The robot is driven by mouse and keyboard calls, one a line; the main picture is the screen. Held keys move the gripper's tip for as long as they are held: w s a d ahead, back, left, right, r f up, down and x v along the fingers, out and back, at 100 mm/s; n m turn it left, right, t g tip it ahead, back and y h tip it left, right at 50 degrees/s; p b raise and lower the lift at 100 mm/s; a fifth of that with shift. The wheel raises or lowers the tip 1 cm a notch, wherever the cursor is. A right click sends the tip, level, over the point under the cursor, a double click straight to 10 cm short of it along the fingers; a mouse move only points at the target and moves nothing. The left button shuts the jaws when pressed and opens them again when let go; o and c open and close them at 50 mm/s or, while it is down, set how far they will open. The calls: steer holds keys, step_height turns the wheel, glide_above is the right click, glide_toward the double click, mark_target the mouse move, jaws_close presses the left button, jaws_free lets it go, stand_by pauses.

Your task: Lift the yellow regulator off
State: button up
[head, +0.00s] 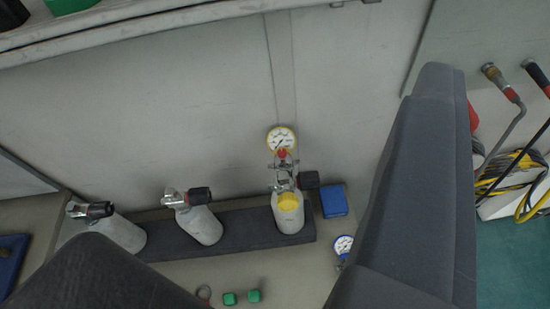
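The yellow regulator (288,201) sits at the valve of the rightmost grey cylinder (289,219), with metal fittings above it. A yellow-rimmed gauge (281,139) with a white dial stands above these fittings, with a red part just below it. My gripper (260,152) shows as two large dark grey fingers, one at lower left and one at right. They are wide apart with nothing between them that they touch. The regulator appears in the gap beyond them, apart from both.
Two more cylinders (203,226) (121,231) with black-knobbed valves stand left in the dark rack (245,229). A blue box (334,201) and a blue-rimmed gauge (343,244) are to the right. Green caps (254,296) lie in front. Hoses (519,175) hang at far right.

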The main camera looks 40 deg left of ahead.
steer(key=shift+s+d, duration=0.1)
steer(key=shift+d, duration=0.1)
steer(key=o, duration=1.2)
steer(key=shift+w+a+f+g+y, duration=0.15)
steer(key=shift+w+a+f, duration=0.05)
steer(key=shift+w+f, duration=0.4)
steer(key=shift+w+a+f+g+y, duration=0.2)
steer(key=shift+w+f, duration=0.25)
steer(key=shift+f, duration=0.2)
steer(key=n+g+y, duration=0.4)
steer(key=n+g, duration=0.2)
steer(key=g, duration=0.1)
glide_above(284, 163)
steer(key=s+d, duration=0.4)
steer(key=s, duration=0.3)
steer(key=f, duration=3.1)
steer(key=shift+s+a+f, duration=0.1)
steer(key=shift+s+a, duration=0.1)
steer(key=shift+a, duration=0.05)
steer(key=b+x, duration=0.1)
steer(key=x, duration=0.7)
steer(key=shift+w, duration=0.15)
steer(key=shift+d+b+x, duration=0.2)
steer(key=shift+b+x, duration=0.15)
steer(key=shift+x, duration=0.95)
steer(key=shift+d+b+x, duration=0.15)
steer(key=shift+b+x, duration=0.15)
steer(key=shift+x, duration=0.95)
